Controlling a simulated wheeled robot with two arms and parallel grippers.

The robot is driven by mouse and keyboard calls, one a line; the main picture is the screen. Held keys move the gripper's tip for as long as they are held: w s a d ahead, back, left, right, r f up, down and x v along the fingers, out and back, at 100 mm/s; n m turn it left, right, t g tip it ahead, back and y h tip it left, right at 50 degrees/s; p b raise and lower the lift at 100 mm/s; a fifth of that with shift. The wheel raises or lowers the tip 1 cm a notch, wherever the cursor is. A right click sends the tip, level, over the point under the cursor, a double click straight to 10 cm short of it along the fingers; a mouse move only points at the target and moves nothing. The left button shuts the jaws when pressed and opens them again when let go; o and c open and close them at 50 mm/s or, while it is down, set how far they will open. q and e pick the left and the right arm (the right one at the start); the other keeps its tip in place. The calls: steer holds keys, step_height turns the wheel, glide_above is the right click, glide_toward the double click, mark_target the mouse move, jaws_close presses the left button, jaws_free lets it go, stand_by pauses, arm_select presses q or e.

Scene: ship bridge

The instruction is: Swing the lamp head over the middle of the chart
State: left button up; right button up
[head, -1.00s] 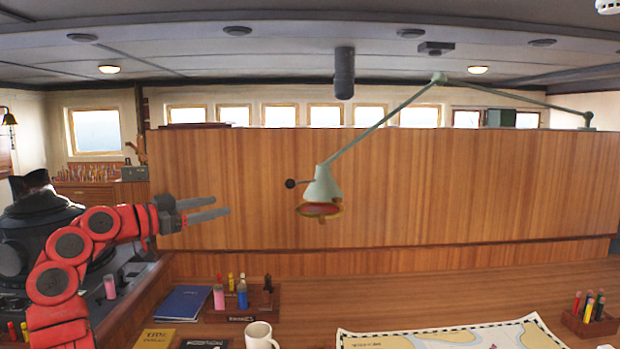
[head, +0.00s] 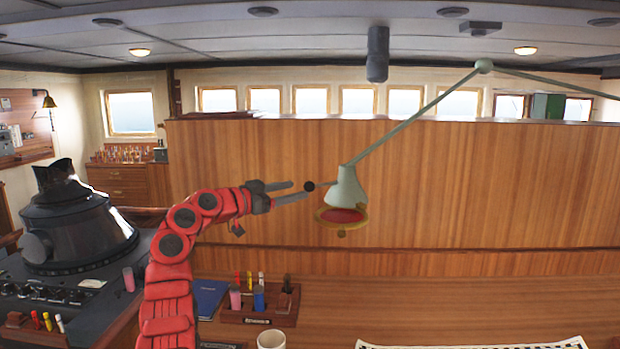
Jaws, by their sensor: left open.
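The lamp head (head: 345,190) is a pale green cone with a brass rim and red inside, hanging from a long jointed green arm (head: 412,120). Only the far edge of the chart (head: 480,346) shows at the bottom right, below and to the right of the lamp head. My right gripper is out of view.
A pen holder (head: 260,312), a blue book (head: 209,298) and a white mug (head: 271,340) stand on the wooden desk (head: 420,295). A wooden panel (head: 480,190) rises behind the lamp. A black instrument (head: 75,225) stands at left. The air right of the lamp head is clear.

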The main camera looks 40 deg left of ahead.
mark_target(305, 186)
arm_select(q)
steer(key=x, duration=0.1)
steer(key=p+x, duration=0.1)
steer(key=x, duration=0.2)
steer(key=shift+w+r+p, duration=0.25)
steer(key=shift+p, duration=0.05)
steer(key=shift+w+d+f, duration=0.2)
steer(key=shift+w+d, duration=0.05)
steer(key=shift+w, duration=0.5)
steer(key=shift+c, duration=0.3)
jaws_close()
